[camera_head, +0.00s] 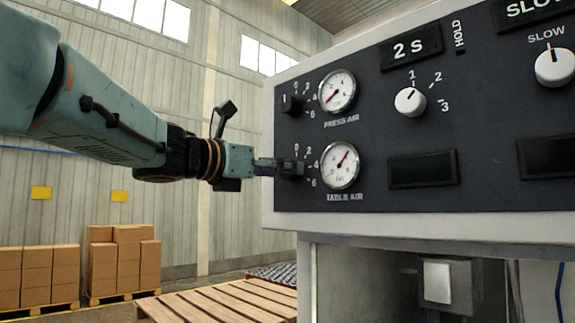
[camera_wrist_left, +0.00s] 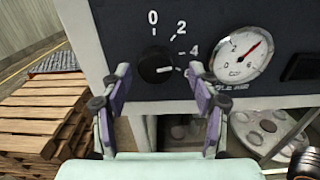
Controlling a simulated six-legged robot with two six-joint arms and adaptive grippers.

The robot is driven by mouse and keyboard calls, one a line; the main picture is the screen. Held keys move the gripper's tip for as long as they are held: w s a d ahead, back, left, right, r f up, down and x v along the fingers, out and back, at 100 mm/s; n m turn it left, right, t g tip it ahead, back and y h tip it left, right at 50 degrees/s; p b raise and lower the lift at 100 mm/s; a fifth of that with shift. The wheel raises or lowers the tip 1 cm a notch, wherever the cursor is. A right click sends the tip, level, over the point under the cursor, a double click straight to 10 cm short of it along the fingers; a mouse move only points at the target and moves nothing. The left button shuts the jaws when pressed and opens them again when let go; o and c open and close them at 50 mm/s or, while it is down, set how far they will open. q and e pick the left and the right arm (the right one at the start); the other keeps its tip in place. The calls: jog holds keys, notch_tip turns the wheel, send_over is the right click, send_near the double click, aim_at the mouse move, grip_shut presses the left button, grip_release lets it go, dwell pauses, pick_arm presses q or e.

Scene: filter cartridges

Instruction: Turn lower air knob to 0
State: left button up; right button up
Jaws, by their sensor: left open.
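The lower air knob is a round black knob (camera_wrist_left: 157,64) on the dark panel. In the left wrist view its white mark points right, toward the 4 to 6 side of its printed scale, with 0 at the top. My left gripper (camera_wrist_left: 160,76) is open, with its purple-padded fingers on either side of the knob; I cannot tell whether they touch it.
The upper air knob (camera_head: 290,103) and PRESS AIR gauge (camera_head: 337,91) sit just above. A white timer knob (camera_head: 410,102) and a speed knob (camera_head: 554,67) are to the right. A wooden pallet (camera_head: 215,303) and stacked boxes (camera_head: 125,258) stand at lower left.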

pick_arm(q)
jog(key=shift+w+d+p, duration=0.2)
jog(key=shift+w+d, duration=0.15)
jog(key=shift+w, duration=0.25)
jog(key=shift+w+d+p, duration=0.15)
jog(key=shift+w+d, duration=0.15)
jog(key=shift+w, duration=0.25)
jog(key=shift+s+a, duration=0.15)
jog(key=shift+s, duration=0.15)
jog(key=shift+w+d, duration=0.1)
jog(key=shift+d, duration=0.25)
jog(key=shift+c, duration=1.2)
jog(key=shift+w+d, duration=0.1)
jog(key=shift+w, duration=0.05)
jog(key=shift+c, duration=0.7)
jog(key=shift+w+a+f, duration=0.15)
jog(key=shift+a, duration=0.05)
jog(key=c, duration=0.8)
